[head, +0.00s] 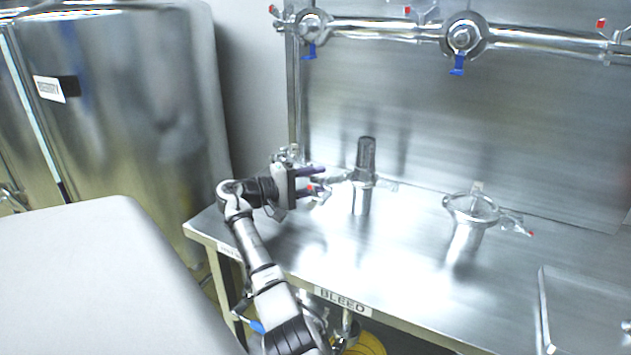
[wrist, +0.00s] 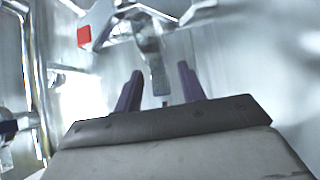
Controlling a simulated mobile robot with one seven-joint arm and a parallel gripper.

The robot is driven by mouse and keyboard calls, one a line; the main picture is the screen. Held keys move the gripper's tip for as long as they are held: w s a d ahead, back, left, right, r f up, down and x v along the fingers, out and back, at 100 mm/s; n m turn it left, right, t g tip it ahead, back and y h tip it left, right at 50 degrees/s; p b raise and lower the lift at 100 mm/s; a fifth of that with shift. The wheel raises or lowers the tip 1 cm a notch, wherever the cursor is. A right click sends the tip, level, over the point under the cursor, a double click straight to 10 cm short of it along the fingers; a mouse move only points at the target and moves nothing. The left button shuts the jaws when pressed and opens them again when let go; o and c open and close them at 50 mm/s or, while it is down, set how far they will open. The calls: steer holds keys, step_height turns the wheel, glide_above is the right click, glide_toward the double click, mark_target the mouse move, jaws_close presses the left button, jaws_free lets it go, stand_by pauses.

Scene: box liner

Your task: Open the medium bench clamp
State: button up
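The likely medium bench clamp (head: 362,178) is a metal ring around the upright cylinder in the middle of the bench. A clamp lever with a red tip sticks out to its left, close to my gripper. My gripper (head: 321,181) is left of this cylinder, its two purple fingers pointing right toward it. In the wrist view my gripper (wrist: 161,70) is open, with a gap between the fingers. A narrow metal piece (wrist: 153,65) shows in line with that gap; I cannot tell if it touches a finger. A red tip (wrist: 84,37) shows at upper left.
A wider flanged fitting (head: 466,225) with a red-tipped clamp stands to the right. Another small fitting (head: 289,153) is behind my gripper. A horizontal pipe (head: 380,28) with clamps runs along the back wall. A tray (head: 585,310) lies at right. The front middle of the bench is clear.

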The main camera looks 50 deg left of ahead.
steer(key=b+v, duration=0.2)
steer(key=v, duration=1.1)
steer(key=shift+s+a, duration=0.1)
steer(key=shift+s, duration=0.1)
steer(key=shift+c, duration=0.3)
